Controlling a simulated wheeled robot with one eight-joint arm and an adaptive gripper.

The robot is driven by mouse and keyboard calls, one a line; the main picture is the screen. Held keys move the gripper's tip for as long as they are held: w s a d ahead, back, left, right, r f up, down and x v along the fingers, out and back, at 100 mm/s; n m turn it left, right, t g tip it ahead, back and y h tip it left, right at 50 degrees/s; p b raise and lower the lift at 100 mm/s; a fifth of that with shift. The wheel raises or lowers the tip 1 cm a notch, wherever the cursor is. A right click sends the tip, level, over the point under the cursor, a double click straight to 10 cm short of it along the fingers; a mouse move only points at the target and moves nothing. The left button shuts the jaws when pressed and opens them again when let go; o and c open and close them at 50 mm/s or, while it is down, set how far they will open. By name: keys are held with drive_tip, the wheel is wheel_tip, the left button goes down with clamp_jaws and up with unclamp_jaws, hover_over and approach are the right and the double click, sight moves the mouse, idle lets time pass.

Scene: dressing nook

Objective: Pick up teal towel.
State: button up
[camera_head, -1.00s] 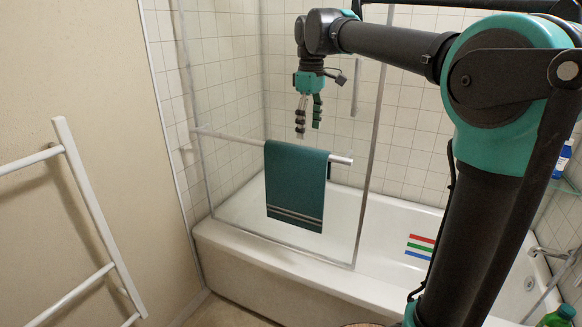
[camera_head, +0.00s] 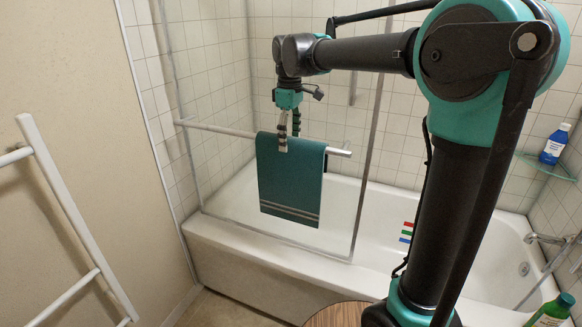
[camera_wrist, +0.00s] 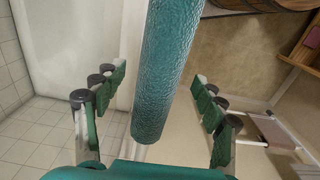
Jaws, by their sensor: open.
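The teal towel (camera_head: 290,183) hangs folded over a white horizontal bar (camera_head: 222,129) on the glass bath screen, with pale stripes near its lower edge. My gripper (camera_head: 288,144) is at the towel's top edge, fingers pointing down. In the wrist view the towel (camera_wrist: 168,65) runs as a long textured strip between the spread fingers of my gripper (camera_wrist: 160,108). The fingers are open on both sides with a gap to the cloth. In the head view one finger hides behind the towel's top.
A white bathtub (camera_head: 250,254) stands behind and below the screen. A white ladder rack (camera_head: 75,215) leans at the left. A round wooden top (camera_head: 337,315) is at the bottom. A blue bottle (camera_head: 554,145) sits on a corner shelf, and a green bottle (camera_head: 552,311) is at lower right.

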sight(291, 157)
drive_tip(key=shift+d+f, duration=0.2)
drive_tip(key=shift+f, duration=3.1)
drive_tip(key=shift+s, duration=0.1)
drive_tip(key=shift+c, duration=0.3)
drive_tip(key=c, duration=1.3)
drive_tip(key=shift+r, duration=0.1)
